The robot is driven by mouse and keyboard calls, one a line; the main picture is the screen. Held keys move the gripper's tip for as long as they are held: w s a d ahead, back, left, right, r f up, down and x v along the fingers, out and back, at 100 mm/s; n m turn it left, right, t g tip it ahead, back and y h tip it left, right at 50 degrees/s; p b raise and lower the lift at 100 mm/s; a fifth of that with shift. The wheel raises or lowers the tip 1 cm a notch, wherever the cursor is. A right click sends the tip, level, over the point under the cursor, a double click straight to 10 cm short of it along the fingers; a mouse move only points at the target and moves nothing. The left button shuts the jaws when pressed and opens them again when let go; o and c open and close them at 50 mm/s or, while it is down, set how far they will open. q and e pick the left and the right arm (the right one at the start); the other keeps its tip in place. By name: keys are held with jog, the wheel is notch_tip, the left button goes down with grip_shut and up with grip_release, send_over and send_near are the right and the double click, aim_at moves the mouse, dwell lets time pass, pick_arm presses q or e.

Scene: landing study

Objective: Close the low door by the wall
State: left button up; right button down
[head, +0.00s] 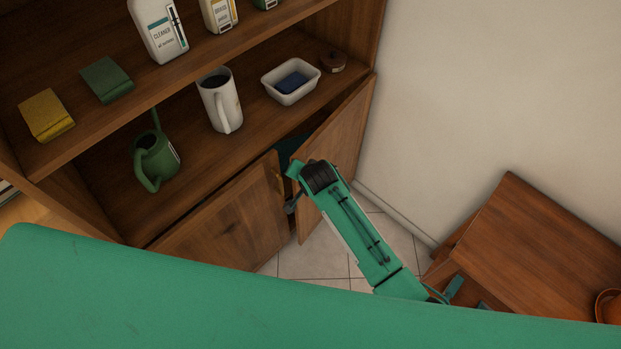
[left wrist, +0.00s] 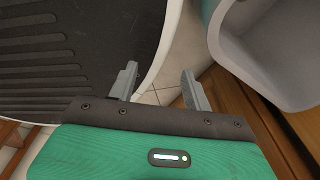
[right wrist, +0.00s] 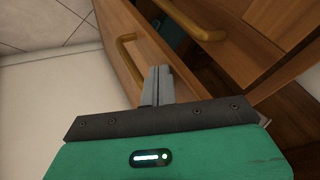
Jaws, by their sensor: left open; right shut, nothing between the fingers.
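The low door by the wall (head: 342,140) is the right one of two wooden doors under the shelves. It stands ajar, with a dark gap between it and the left low door (head: 225,225). My right gripper (head: 291,206) is at this gap, near the door's free edge. The right wrist view shows its fingers (right wrist: 158,86) shut and empty, in front of a door with a brass handle (right wrist: 127,60). Whether they touch it I cannot tell. My left gripper (left wrist: 158,88) is open and empty in the left wrist view, away from the doors; the head view does not show it.
The wall (head: 480,90) is close to the right of the door. A low wooden piece (head: 540,240) stands at right. Tiled floor (head: 325,262) is clear below the doors.

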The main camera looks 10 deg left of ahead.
pick_arm(q)
jog(key=shift+s, duration=0.55)
